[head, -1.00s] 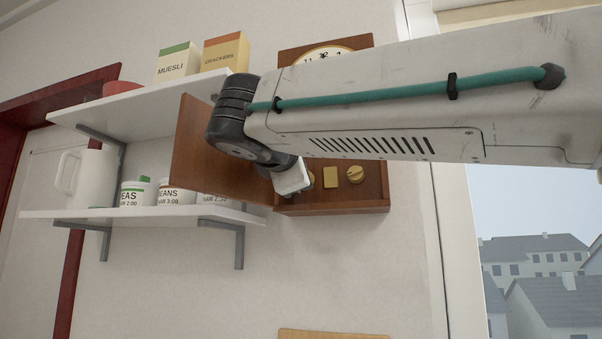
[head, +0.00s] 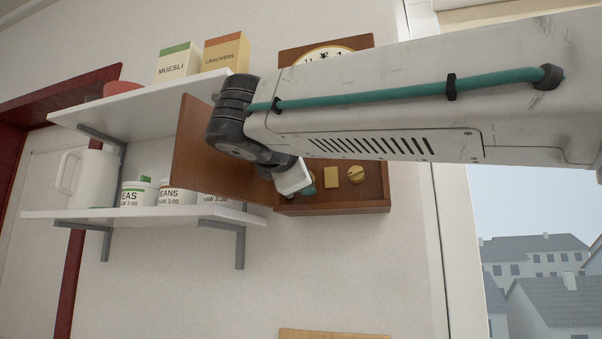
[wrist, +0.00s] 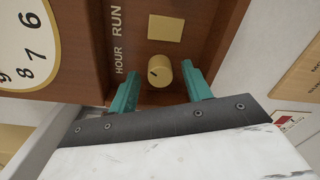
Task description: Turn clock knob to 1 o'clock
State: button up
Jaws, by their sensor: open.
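The wooden clock (head: 375,195) hangs on the wall, its upper part and dial (head: 325,54) partly behind my arm. In the wrist view, a round brass knob (wrist: 160,72) with a small dark mark sits beside the word HOUR. My gripper (wrist: 159,76) is open, with one teal finger on each side of this knob; I cannot tell whether either touches it. In the head view my gripper (head: 308,188) covers this left knob. The dial's 6, 7 and 8 show in the wrist view; the hands are hidden.
A yellow plate (head: 330,175) and another round knob (head: 357,174) sit right of the gripper. The clock's open wooden door (head: 200,150) stands at its left. Shelves with tins, a white jug (head: 92,178) and boxes are further left.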

jog(key=v, duration=0.7)
jog(key=shift+s, duration=0.4)
jog(key=shift+a, duration=0.1)
